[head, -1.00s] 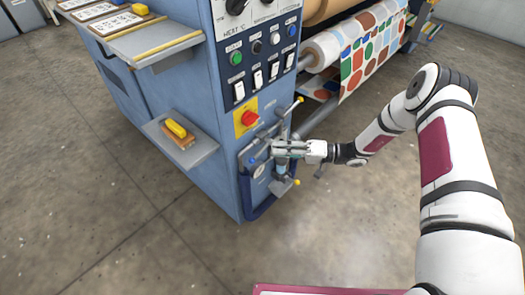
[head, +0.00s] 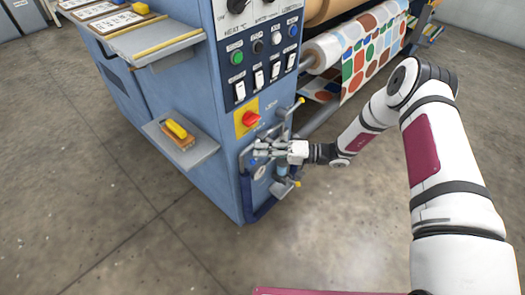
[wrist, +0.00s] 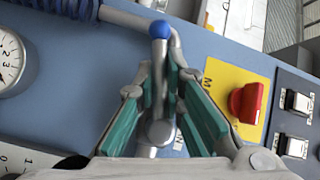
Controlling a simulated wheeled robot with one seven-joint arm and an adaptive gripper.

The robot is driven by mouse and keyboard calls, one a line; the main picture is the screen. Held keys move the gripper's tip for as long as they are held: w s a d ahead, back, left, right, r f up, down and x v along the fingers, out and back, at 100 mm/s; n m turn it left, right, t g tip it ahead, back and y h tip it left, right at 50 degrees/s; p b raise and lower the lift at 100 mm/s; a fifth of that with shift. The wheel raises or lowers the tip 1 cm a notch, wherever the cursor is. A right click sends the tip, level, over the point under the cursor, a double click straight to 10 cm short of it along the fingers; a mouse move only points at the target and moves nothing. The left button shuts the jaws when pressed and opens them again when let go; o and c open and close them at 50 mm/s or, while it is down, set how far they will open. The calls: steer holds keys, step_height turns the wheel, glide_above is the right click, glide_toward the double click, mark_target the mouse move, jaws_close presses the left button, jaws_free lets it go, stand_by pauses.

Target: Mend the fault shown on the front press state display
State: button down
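The press's front panel carries a group of valves and levers (head: 284,170) low at its right corner. My gripper (head: 262,150) is in front of them. In the wrist view a grey lever with a blue ball knob (wrist: 160,30) lies between the two teal-padded fingers of my gripper (wrist: 160,80). The fingers look parted, with gaps beside the lever's base; contact near the tips is unclear. A red knob on a yellow plate (head: 250,118) sits above, and it also shows in the wrist view (wrist: 246,101). The state display cannot be made out.
A round gauge (wrist: 8,60) and a blue coiled hose (wrist: 60,6) are at the wrist view's left. Rocker switches (head: 240,90) sit above the red knob. A small shelf with a yellow-handled brush (head: 177,130) juts left. The floor in front is clear.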

steer(key=shift+r+m+y+b, duration=0.15)
steer(key=shift+m+y+b, duration=0.45)
steer(key=shift+m+b, duration=0.15)
steer(key=shift+r+m+y, duration=0.3)
steer(key=shift+r+m, duration=0.1)
steer(key=shift+m, duration=0.15)
steer(key=c, duration=1.7)
jaws_free()
steer(key=shift+o, duration=0.2)
steer(key=d+f, duration=0.2)
steer(key=d, duration=1)
